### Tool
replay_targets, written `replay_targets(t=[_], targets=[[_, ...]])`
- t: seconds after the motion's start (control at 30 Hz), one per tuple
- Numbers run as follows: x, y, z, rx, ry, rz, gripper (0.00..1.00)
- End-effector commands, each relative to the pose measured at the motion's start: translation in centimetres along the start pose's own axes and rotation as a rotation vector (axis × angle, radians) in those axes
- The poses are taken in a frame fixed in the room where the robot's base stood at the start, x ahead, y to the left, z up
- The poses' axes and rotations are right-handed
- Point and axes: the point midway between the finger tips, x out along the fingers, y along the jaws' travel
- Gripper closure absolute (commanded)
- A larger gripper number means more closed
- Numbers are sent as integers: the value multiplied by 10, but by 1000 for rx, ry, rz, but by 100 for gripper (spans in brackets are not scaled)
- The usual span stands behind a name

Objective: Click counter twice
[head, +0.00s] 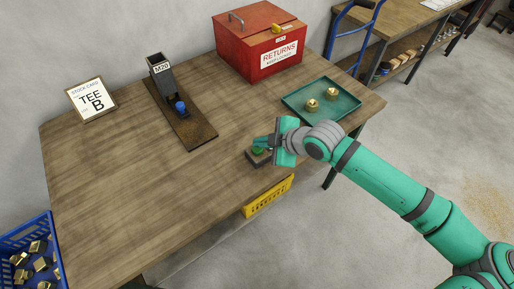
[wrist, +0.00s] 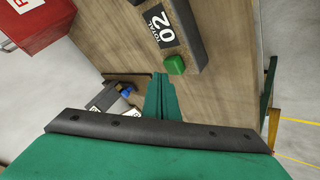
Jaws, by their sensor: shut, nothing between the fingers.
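The counter (head: 262,160) is a small dark box with a green button (head: 258,151) near the front edge of the wooden table. The wrist view shows the dark counter body (wrist: 188,28), its label turned sideways and seeming to read "TOTAL 02", and the green button (wrist: 175,65). My gripper (head: 257,142) is shut and empty, right at the counter in the head view and partly hiding it. In the wrist view the closed fingertips (wrist: 160,77) appear just left of the button, with a small gap in the picture. I cannot tell their height above it.
A green tray (head: 291,105) with two brass pieces stands behind my gripper. A red RETURNS box (head: 238,52) stands at the back. An M20 holder (head: 161,76) with a blue piece and a TEE B card (head: 90,99) are left. The table middle (head: 205,170) is clear.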

Motion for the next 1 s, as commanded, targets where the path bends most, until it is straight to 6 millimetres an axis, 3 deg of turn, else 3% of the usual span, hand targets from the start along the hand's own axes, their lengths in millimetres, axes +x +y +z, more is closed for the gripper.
replay_targets(t=[0.43,1.0], targets=[[-4,3,-3,-1,0,1,100],[-35,26,-26,-2,1,1,100]])
